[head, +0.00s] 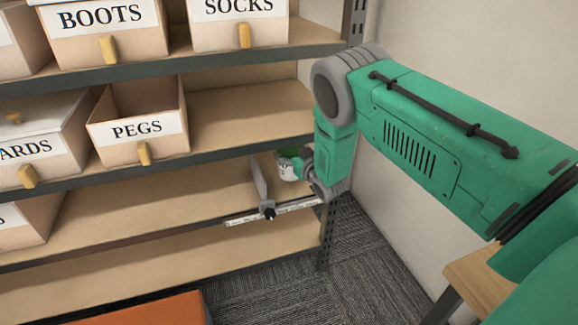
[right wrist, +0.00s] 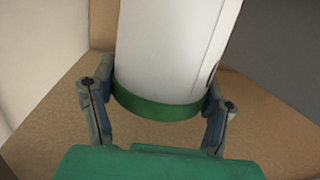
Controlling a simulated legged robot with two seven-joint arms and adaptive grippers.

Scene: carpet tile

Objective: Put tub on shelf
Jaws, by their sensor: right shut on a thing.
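The tub (head: 287,169) is white with a green end and is partly hidden behind my right gripper in the head view. In the right wrist view the tub (right wrist: 178,50) stands between the two fingers, which press on either side of its green band. My right gripper (right wrist: 158,108) is shut on it; it also shows in the head view (head: 305,166). The tub is at the right end of a shelf board (head: 180,200), beside an upright grey divider (head: 259,182). I cannot tell whether the tub touches the board. My left gripper is out of view.
The shelf above holds an open PEGS bin (head: 138,120) and a lidded bin (head: 40,140). BOOTS (head: 105,35) and SOCKS (head: 238,28) bins stand higher. A pale label strip (head: 275,212) runs along the front edge. A wooden-topped stool (head: 478,285) and orange surface (head: 150,310) are nearby.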

